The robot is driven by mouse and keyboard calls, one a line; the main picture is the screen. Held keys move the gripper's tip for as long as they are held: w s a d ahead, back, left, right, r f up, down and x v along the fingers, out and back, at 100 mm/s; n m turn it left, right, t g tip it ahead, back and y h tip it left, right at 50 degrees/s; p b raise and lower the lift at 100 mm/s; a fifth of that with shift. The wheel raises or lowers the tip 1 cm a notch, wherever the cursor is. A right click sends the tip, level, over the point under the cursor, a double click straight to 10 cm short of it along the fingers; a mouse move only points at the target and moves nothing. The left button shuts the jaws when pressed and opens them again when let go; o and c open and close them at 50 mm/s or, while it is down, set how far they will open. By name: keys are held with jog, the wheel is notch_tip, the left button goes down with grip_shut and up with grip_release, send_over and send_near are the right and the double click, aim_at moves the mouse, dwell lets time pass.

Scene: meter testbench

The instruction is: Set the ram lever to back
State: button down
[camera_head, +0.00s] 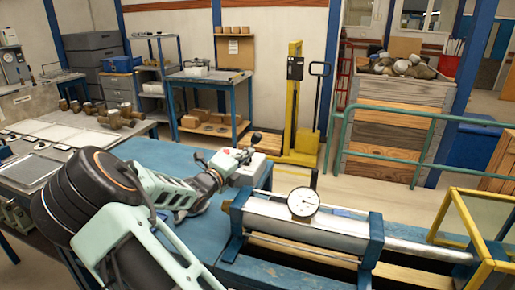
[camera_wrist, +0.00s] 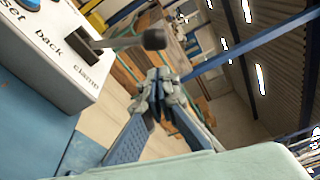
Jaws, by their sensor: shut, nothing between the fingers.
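The ram lever (camera_wrist: 153,39) has a black knob on a grey shaft. It comes out of a dark slot in a white control box (camera_wrist: 38,62) at the upper left of the wrist view. The box carries the words "back" and "clamp" and a third label partly cut off. The shaft leans right from the slot, near "back" and "clamp"; I cannot tell its exact setting. My gripper (camera_wrist: 165,98) is shut and empty, below and apart from the knob. In the head view my gripper (camera_head: 240,156) is beside the white box (camera_head: 246,171).
A silver ram cylinder with a round dial gauge (camera_head: 303,202) lies on the blue bench (camera_head: 150,152) to the right of my arm. A yellow-framed guard (camera_head: 466,222) stands at the right. A workbench with brass fittings (camera_head: 122,115) is at the left.

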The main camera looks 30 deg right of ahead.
jog(key=x, duration=0.9)
jog(key=shift+d, duration=0.3)
jog(key=shift+w+r, duration=0.1)
jog(key=shift+w, duration=0.05)
